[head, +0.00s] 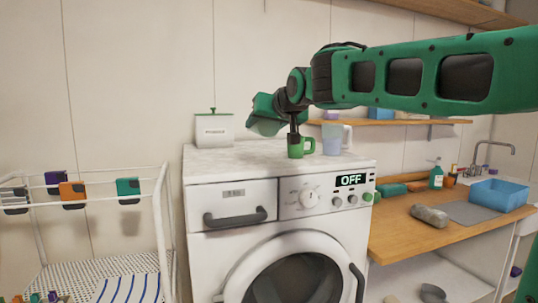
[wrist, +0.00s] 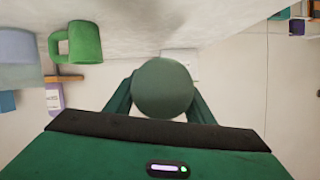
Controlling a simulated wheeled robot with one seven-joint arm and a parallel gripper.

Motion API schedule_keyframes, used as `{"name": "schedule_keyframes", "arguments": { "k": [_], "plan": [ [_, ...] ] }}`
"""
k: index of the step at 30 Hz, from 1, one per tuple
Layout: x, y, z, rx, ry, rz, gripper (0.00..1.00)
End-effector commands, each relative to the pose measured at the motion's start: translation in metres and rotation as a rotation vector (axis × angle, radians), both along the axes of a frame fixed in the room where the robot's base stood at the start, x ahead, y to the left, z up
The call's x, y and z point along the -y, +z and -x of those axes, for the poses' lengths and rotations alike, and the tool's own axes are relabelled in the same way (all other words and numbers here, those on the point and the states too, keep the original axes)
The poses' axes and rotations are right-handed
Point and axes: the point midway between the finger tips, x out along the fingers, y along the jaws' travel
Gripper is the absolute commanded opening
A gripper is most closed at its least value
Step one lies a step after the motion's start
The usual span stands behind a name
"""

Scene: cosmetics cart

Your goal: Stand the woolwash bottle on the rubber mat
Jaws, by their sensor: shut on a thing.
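My gripper (wrist: 163,95) is shut on a dark green rounded thing (wrist: 163,86), seen end-on between its two green fingers in the wrist view. No label shows on it, so I cannot tell for sure that it is the woolwash bottle. In the head view my gripper (head: 264,118) hangs over the washing machine's top, left of the green mug; the held thing cannot be made out there. A flat grey mat (head: 468,212), seemingly the rubber mat, lies on the wooden counter at the right. A teal bottle (head: 437,175) with a pale label stands at that counter's back.
A green mug (head: 296,149) and a lilac jug (head: 331,140) stand on the washing machine (head: 225,165), with a white canister (head: 213,130) at the left. A blue bin (head: 500,194) and a grey lump (head: 429,216) flank the mat. A wall shelf (head: 400,122) runs behind my arm.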

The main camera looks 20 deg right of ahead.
Motion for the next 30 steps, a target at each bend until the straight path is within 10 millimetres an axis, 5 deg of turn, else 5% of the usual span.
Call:
{"name": "schedule_keyframes", "arguments": {
  "k": [12,30],
  "plan": [
    [0.038,-0.043,-0.055,-0.002,0.005,-0.001,0.23],
    [0.042,-0.085,-0.059,0.001,0.005,0.0,0.23]
  ]
}}
